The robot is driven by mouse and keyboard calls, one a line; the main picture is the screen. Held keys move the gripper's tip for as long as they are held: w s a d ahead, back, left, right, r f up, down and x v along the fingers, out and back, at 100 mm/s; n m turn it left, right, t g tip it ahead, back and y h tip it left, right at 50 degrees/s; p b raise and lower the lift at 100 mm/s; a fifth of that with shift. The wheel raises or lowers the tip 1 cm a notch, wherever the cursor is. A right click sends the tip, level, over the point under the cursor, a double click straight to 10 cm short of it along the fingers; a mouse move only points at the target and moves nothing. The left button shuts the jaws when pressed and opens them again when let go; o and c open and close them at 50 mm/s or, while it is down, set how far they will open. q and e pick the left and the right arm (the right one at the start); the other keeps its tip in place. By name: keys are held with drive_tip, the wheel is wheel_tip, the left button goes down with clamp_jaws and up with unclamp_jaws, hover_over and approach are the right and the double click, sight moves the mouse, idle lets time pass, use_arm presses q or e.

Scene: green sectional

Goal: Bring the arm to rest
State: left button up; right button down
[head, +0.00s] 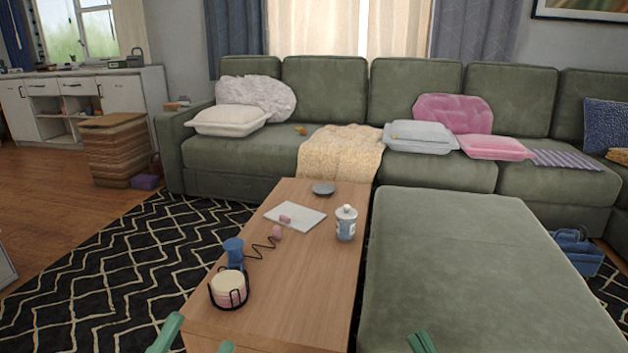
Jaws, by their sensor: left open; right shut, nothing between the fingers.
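My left gripper (198,341) shows at the bottom edge of the head view, left of centre. Its two green fingertips are apart, with nothing seen between them, in front of the near end of the wooden coffee table (310,310). My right gripper (421,342) shows at the bottom edge right of centre, its green fingertips together and empty, in front of the green ottoman (470,250). Only the tips of both grippers are in view; the arms are hidden below the frame.
The table bears a coaster holder (229,290), a blue cup-like object (233,252), a white notebook (295,216), a white-and-blue jar (346,225) and a grey dish (324,189). A green sectional (240,155) stands behind. Patterned rug (130,260) lies open at left.

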drive_tip(key=s+a+r+y+p, duration=0.1)
drive_tip(key=s+a+r+p, duration=0.1)
drive_tip(key=s+r, duration=0.5)
use_arm(q)
drive_tip(key=w+a+f+n+g+y+p, duration=0.1)
drive_tip(key=w+a+n+g+y+p, duration=0.2)
drive_tip(key=w+n+y+p, duration=0.95)
use_arm(e)
drive_tip(key=w+d+m+g+h+p, duration=0.2)
drive_tip(key=w+m+g+h+p, duration=0.15)
drive_tip(key=w+m+h, duration=0.4)
use_arm(q)
drive_tip(key=s+a+f+m+g+p, duration=0.1)
drive_tip(key=s+f+g+p, duration=0.2)
drive_tip(key=s+p, duration=0.4)
drive_tip(key=s+a+f+m+g+p, duration=0.1)
drive_tip(key=s+f+g+p, duration=0.3)
drive_tip(key=p, duration=0.9)
drive_tip(key=shift+s+a+g, duration=0.2)
drive_tip(key=shift+s+g, duration=0.8)
drive_tip(key=shift+s, duration=1.05)
use_arm(e)
drive_tip(key=s+d+f+m+g+h, duration=0.2)
drive_tip(key=s+d+f+g+h, duration=0.1)
drive_tip(key=s+f+g, duration=0.4)
drive_tip(key=shift+s+f+g+h, duration=0.3)
drive_tip(key=shift+s+g+h, duration=0.45)
drive_tip(key=shift+g, duration=0.1)
drive_tip(key=shift+d, duration=0.1)
